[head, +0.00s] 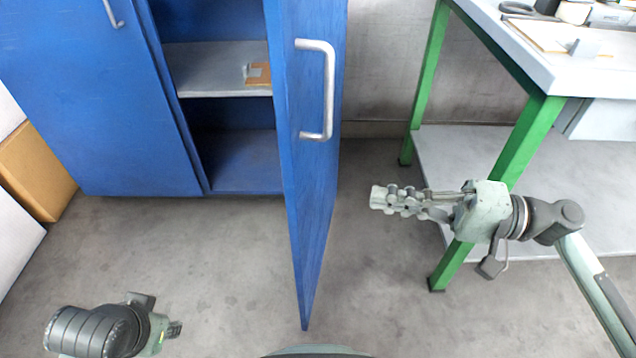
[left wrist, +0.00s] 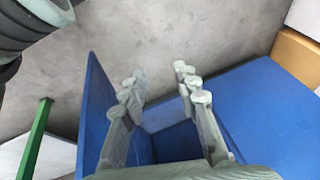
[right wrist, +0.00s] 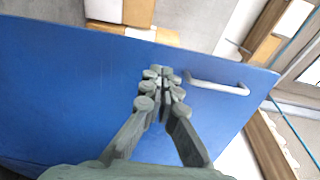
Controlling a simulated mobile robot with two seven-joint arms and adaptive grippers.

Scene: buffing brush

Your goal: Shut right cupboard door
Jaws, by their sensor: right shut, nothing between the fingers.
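The blue right cupboard door (head: 308,190) stands open in the head view, swung out toward me, with a silver bar handle (head: 329,90) on its right-hand face. The cupboard interior (head: 238,150) shows behind it. My right gripper (head: 376,197) is shut and empty, to the right of the door and apart from it in the head view. In the right wrist view the door (right wrist: 70,90) fills much of the picture beyond the closed fingers (right wrist: 163,75), with the handle (right wrist: 218,86) to their right. My left gripper (left wrist: 158,80) is open and empty in the left wrist view; in the head view its fingers are barely visible.
The left cupboard door (head: 120,110) is closed. A green-legged workbench (head: 525,140) with a lower shelf stands at the right, close to my right arm. Cardboard boxes (head: 35,170) stand at the left. A small box (head: 257,74) lies on the cupboard shelf. Floor in front is clear.

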